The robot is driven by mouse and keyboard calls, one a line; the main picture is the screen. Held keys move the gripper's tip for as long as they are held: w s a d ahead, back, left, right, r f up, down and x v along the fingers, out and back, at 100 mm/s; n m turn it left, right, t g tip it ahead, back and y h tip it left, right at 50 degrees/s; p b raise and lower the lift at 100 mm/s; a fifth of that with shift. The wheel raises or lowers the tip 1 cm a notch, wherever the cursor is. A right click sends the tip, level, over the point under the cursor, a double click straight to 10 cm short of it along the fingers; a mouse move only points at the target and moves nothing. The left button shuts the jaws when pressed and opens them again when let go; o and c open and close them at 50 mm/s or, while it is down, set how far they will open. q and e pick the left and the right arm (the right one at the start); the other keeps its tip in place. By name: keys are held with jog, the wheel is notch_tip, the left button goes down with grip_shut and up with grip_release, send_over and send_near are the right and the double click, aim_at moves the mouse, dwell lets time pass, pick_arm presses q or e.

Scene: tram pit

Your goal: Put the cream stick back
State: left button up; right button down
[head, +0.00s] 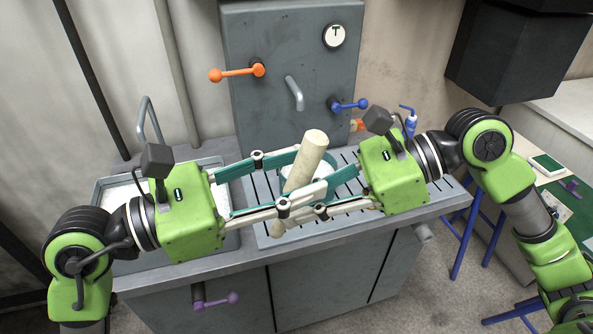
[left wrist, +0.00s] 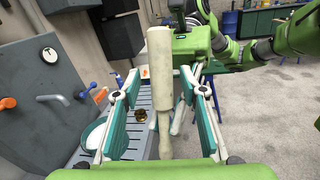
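The cream stick (head: 306,163) is a thick pale rod with a thinner lower part. It is tilted in the air between my two grippers, above the grey bench. In the left wrist view the stick (left wrist: 161,75) runs down the middle. My left gripper (head: 312,172) comes from the left with its fingers spread around the stick; gaps show on both sides in the left wrist view. My right gripper (head: 318,196) comes from the right and its fingers meet at the stick's lower part, seemingly shut on it. Crossing fingers partly hide the contact.
The grey bench (head: 340,232) has a slotted top and a basin (head: 112,190) at the left. A grey panel (head: 270,110) stands behind with an orange lever (head: 236,73) and a blue lever (head: 348,105). A purple handle (head: 215,301) sticks out in front. A green table (head: 575,205) is at the right.

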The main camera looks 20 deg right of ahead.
pick_arm(q)
jog(key=shift+d, duration=0.3)
grip_shut()
pick_arm(e)
jog(key=c, duration=1.9)
grip_release()
jog(key=shift+d, duration=0.1)
